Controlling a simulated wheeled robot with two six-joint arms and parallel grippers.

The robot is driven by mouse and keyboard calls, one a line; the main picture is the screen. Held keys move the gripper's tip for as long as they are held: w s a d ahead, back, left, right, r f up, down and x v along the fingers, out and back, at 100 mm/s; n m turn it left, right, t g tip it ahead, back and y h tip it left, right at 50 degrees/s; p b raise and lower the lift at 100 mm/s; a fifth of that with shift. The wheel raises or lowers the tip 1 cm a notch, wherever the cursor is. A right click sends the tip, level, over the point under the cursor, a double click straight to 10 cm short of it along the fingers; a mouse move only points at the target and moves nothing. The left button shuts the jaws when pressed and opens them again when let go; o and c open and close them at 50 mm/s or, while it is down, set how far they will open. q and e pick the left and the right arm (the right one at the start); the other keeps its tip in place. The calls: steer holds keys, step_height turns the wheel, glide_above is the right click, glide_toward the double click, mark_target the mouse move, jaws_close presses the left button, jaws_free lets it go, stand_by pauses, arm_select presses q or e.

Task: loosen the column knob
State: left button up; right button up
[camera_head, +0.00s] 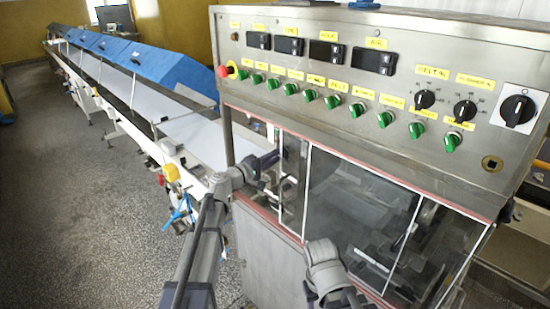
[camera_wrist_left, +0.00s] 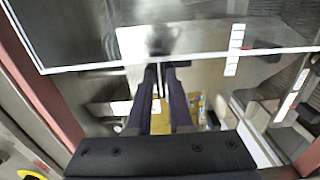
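My left gripper (camera_head: 272,158) reaches from my grey left arm to the left end of the machine's glazed front, beside the narrow glass panel. In the left wrist view its two dark fingers (camera_wrist_left: 161,68) lie close together with a narrow gap. A thin pale upright strip shows between them; whether they grip it is unclear. A dark blurred shape (camera_wrist_left: 160,43) shows just beyond the fingertips. I cannot make out the column knob for certain in either view. Part of my right arm shows at the bottom of the head view, but no right fingers are visible.
The steel control panel (camera_head: 370,85) with green switches and black dials overhangs the glass front (camera_head: 360,205). A red stop button (camera_head: 224,71) sits at its left end. A long conveyor (camera_head: 185,135) with blue covers (camera_head: 165,70) runs back left. The floor (camera_head: 70,210) at left is open.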

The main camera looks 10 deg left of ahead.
arm_select(q)
jaws_close()
